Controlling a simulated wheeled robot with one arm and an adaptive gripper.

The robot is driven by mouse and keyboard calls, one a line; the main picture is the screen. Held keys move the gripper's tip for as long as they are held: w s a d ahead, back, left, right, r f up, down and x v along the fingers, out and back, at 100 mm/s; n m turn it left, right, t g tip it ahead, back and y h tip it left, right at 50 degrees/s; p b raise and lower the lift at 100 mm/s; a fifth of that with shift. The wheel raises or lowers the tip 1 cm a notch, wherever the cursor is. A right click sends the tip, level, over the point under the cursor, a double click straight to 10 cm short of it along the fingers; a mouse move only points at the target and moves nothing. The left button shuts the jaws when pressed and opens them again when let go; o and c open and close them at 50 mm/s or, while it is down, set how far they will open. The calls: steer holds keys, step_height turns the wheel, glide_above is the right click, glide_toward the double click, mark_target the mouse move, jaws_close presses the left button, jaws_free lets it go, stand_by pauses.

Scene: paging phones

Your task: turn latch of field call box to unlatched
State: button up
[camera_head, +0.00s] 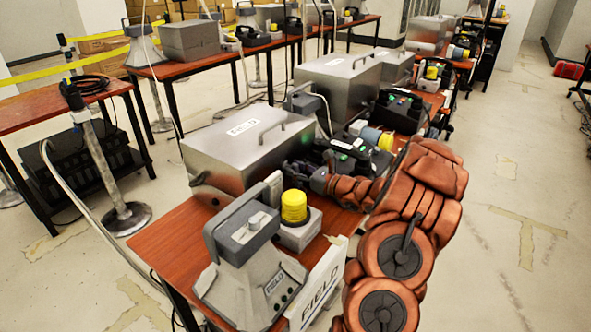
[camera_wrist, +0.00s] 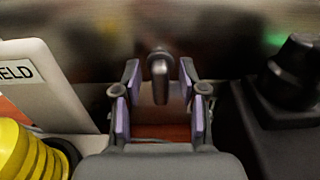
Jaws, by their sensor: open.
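The field call box (camera_head: 232,150) is a large silver metal box with a FIELD label and a handle on its lid. It stands on the wooden table in the head view, and its blurred metal face (camera_wrist: 215,45) fills the back of the wrist view. The latch (camera_wrist: 160,72) is a small dark upright knob on that face. My gripper (camera_head: 297,170) is at the box's right side; in the wrist view my gripper (camera_wrist: 159,92) is open, its fingers on either side of the latch with visible gaps. The latch is not discernible in the head view.
A yellow beacon (camera_head: 294,207) on a white base and a grey FIELD horn unit (camera_head: 248,260) stand in front. A white FIELD plate (camera_wrist: 45,75) is close at left of the wrist view. A black device (camera_wrist: 285,85) is close at right.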

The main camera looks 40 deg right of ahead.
jaws_close()
stand_by(0.3)
steer(key=shift+r+p, duration=0.15)
steer(key=shift+p, duration=0.35)
steer(key=shift+r+m+p, duration=0.15)
steer(key=shift+m+p, duration=0.45)
steer(key=shift+p, duration=0.15)
steer(key=m+p, duration=0.3)
steer(key=p, duration=0.1)
steer(key=shift+p, duration=0.35)
steer(key=m+p, duration=0.2)
steer(key=m, duration=0.1)
steer(key=shift+d+f, duration=0.15)
steer(key=shift+f, duration=0.05)
steer(key=shift+w+f+m+p, duration=0.1)
steer(key=shift+m+p, duration=0.45)
steer(key=shift+m, duration=0.95)
